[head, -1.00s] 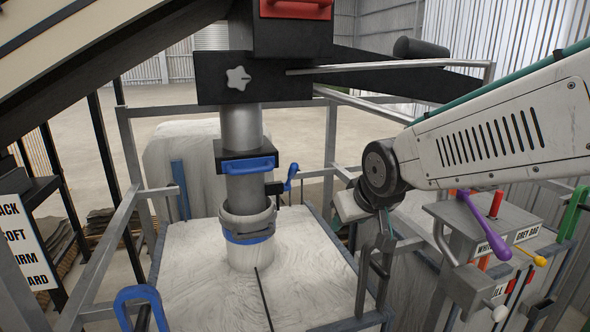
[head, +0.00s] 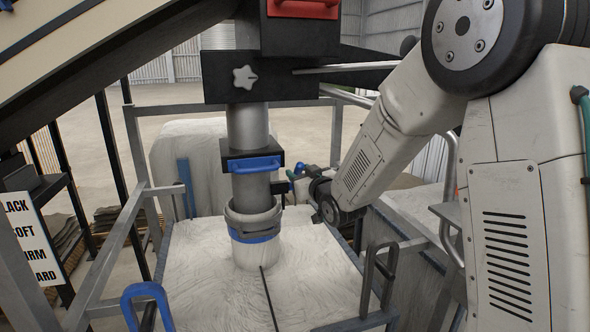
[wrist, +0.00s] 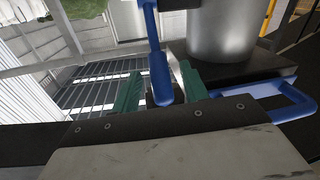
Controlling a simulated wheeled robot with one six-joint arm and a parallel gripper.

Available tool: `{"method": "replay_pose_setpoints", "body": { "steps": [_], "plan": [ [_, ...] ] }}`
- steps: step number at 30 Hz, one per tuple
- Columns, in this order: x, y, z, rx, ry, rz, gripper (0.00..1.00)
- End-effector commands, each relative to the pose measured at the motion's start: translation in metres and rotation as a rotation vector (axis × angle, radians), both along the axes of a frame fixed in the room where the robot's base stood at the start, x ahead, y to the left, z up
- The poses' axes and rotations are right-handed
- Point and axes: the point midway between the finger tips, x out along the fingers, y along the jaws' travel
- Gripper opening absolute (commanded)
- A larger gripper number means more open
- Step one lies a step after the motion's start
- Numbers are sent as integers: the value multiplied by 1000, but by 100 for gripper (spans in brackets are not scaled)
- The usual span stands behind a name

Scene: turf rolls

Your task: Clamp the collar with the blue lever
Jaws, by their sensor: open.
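The blue lever (wrist: 160,75) stands between the two green fingers of my gripper (wrist: 157,88) in the wrist view. The fingers are apart, with gaps showing beside the lever. In the head view my gripper (head: 301,180) is at the right side of the metal spout and mostly covers the lever. A grey collar (head: 252,217) surrounds the spout's lower end, at the top of a white bag neck (head: 256,253) with a blue band. Above it, a black block with a blue handle (head: 253,164) is around the spout.
A white bag top (head: 205,275) lies below inside a grey metal frame. A blue hooped handle (head: 146,295) stands at front left, and a grey upright handle (head: 380,275) at front right. A black beam with a star knob (head: 245,77) crosses above. Open floor shows behind.

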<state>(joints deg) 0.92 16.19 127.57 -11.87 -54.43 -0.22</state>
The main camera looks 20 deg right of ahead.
Motion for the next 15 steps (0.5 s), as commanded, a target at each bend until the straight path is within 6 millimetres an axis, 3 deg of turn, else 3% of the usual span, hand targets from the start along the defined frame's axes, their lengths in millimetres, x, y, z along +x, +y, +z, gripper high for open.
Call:
{"method": "replay_pose_setpoints", "body": {
  "steps": [6, 15],
  "plan": [
    [29, 4, 0, 0, 1, 0, 44],
    [38, 5, 0, 0, 2, -1, 44]
  ]
}}
